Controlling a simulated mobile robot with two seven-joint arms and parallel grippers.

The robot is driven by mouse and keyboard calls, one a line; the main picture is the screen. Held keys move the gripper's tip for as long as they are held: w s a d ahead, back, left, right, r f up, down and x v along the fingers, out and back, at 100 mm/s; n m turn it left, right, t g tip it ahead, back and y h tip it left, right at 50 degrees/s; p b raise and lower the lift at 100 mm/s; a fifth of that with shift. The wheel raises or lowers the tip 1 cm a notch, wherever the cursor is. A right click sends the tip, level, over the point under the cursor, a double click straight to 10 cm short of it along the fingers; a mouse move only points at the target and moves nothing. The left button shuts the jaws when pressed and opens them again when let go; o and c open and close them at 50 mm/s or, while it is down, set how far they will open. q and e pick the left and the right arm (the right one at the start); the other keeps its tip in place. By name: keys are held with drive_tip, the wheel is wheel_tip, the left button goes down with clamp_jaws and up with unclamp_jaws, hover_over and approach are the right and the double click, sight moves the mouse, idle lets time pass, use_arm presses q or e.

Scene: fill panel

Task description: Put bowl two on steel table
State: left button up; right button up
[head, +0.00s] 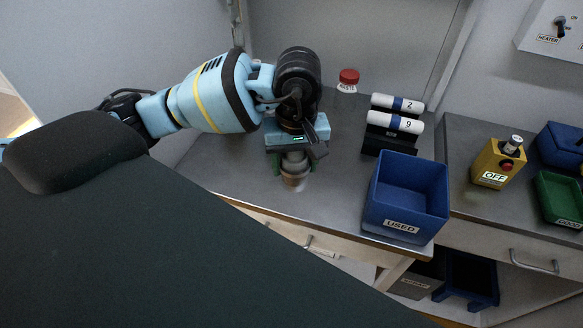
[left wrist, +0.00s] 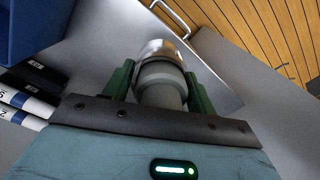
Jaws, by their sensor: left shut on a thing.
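My left gripper (head: 296,158) hangs pointing down over the steel table (head: 232,172). It is shut on a small round grey bowl (head: 294,181), which has a shiny metal end. The bowl also shows between the green fingers in the left wrist view (left wrist: 160,72). No number shows on it. It is near the table's front edge, and I cannot tell whether it touches the top. My right gripper is in neither view.
A blue bin marked USED (head: 405,196) stands right of the gripper. Behind it, white cylinders marked 2 (head: 398,103) and 9 (head: 396,122) lie on a black rack. A red-capped jar (head: 348,80) stands at the back. The table's left part is clear.

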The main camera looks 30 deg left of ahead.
use_arm(q)
drive_tip(key=n, duration=0.1)
drive_tip(key=w+n, duration=0.1)
drive_tip(key=n, duration=0.1)
drive_tip(key=a+n, duration=0.1)
drive_tip(key=n, duration=0.1)
drive_tip(key=shift+w+f+b, duration=0.15)
drive_tip(key=shift+f+b, duration=0.1)
drive_tip(key=shift+b, duration=0.15)
drive_tip(key=w+a+n+b, duration=0.2)
drive_tip(key=w+a+n, duration=0.1)
drive_tip(key=n, duration=1.4)
drive_tip(key=w+a+r+n+b, duration=0.1)
drive_tip(key=w+a+n+b, duration=0.2)
drive_tip(key=n, duration=1.4)
drive_tip(key=shift+w+r+n, duration=0.25)
drive_tip(key=shift+w+n, duration=0.05)
drive_tip(key=shift+w, duration=0.25)
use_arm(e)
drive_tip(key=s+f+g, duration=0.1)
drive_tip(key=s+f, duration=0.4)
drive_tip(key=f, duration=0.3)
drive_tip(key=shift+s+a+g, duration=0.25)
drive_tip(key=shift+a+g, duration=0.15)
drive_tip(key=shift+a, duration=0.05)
